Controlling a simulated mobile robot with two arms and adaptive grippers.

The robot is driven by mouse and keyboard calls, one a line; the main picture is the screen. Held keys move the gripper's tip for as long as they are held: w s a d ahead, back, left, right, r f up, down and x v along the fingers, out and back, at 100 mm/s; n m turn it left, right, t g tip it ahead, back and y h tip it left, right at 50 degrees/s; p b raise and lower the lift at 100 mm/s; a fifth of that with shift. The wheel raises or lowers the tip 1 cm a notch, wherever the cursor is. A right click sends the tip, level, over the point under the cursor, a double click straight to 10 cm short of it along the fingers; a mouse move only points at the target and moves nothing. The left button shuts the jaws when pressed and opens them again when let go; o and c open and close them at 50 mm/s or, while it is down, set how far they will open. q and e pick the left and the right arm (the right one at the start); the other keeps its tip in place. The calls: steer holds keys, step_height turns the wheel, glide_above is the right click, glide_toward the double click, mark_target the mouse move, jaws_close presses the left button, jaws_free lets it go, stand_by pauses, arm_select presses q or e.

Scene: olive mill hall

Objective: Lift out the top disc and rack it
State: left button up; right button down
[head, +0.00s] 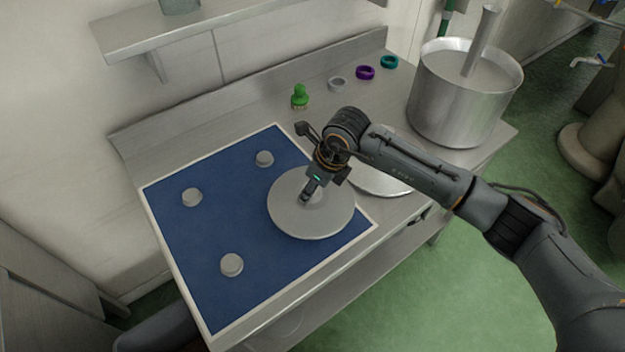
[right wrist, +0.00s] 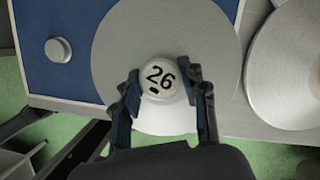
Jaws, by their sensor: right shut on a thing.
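A grey round disc (head: 290,222) is at the right part of the blue board, below my right gripper (head: 307,196). In the right wrist view the disc (right wrist: 122,60) has a white round knob (right wrist: 158,84) marked 26. My right gripper (right wrist: 165,95) is shut on this knob, one finger on each side. I cannot tell whether the disc touches the board or hangs above it. The blue board (head: 208,235) has a pale rim and several grey knobs, one of them at the front (head: 232,265). My left gripper is not in view.
A large steel pot (head: 455,105) with an upright bar stands at the bench's right end. A pale round plate (head: 385,182) is partly hidden behind my right arm. A green brush (head: 300,96), a grey ring (head: 337,84), a purple ring (head: 366,73) and a teal ring (head: 390,62) line the back.

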mark_target(312, 202)
steer(key=shift+w+f+b, duration=0.25)
steer(key=shift+f+b, duration=0.1)
steer(key=shift+f, duration=0.65)
step_height(312, 202, down, 3)
steer(key=shift+w+r+b, duration=0.15)
steer(key=shift+r+b, duration=0.05)
steer(key=shift+b, duration=0.45)
steer(key=shift+f, duration=0.4)
steer(key=shift+f+b, duration=0.5)
steer(key=shift+f, duration=0.2)
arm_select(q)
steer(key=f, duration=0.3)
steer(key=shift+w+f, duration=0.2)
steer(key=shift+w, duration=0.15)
